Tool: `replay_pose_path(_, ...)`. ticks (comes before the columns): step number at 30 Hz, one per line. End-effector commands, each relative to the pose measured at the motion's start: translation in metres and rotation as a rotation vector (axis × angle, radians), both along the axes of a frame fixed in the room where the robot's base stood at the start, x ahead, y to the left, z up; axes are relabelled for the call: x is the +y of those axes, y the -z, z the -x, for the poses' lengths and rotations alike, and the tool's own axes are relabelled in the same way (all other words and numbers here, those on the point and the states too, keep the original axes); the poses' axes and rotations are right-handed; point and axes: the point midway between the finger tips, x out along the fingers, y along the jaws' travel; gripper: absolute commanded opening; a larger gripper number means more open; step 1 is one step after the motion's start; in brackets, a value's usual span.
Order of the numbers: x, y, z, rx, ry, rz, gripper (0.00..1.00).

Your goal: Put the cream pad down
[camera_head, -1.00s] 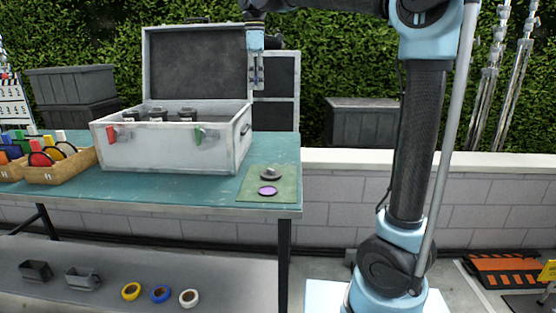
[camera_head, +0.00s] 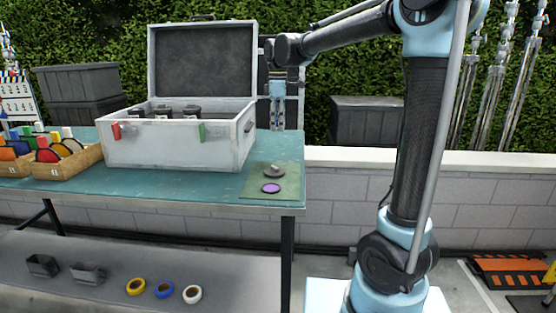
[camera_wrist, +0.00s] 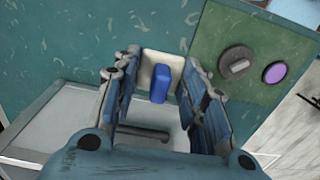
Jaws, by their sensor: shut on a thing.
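The cream pad (camera_wrist: 149,62), a pale square with a blue grip block (camera_wrist: 160,84) on it, shows between my fingers in the wrist view. My gripper (camera_wrist: 160,95) is shut on it by the blue block. In the head view my gripper (camera_head: 277,128) hangs fingers down, above the table's right end and beside the case; the pad cannot be made out there. A green mat (camera_head: 288,188) lies at the table's right front corner, bearing a grey knobbed disc (camera_head: 274,171) and a purple disc (camera_head: 271,188). The mat also shows in the wrist view (camera_wrist: 219,33), right of the pad.
An open grey case (camera_head: 170,150) stands on the teal table (camera_head: 190,185), left of my gripper; its side is close below in the wrist view. Cardboard trays (camera_head: 75,168) hold coloured pieces at left. Bare teal table lies between case and mat. Tape rolls (camera_head: 163,290) sit on the lower shelf.

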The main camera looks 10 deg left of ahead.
Motion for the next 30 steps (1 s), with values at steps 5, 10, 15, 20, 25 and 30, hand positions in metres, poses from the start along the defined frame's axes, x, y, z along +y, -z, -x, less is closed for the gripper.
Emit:
replay_pose_path(5, -0.003, 0.023, -0.001, 0.001, 0.008, 0.0, 0.13)
replay_pose_path(10, -0.003, 0.051, 0.0, 0.001, 0.008, 0.0, 0.13)
replay_pose_path(15, -0.003, 0.066, 0.0, 0.001, 0.008, 0.0, 0.13)
replay_pose_path(20, -0.003, 0.076, 0.0, 0.001, 0.007, 0.0, 0.13)
replay_pose_path(25, -0.002, 0.098, 0.0, 0.001, 0.007, 0.0, 0.13)
replay_pose_path(30, -0.002, 0.109, 0.0, 0.001, 0.006, 0.0, 0.13)
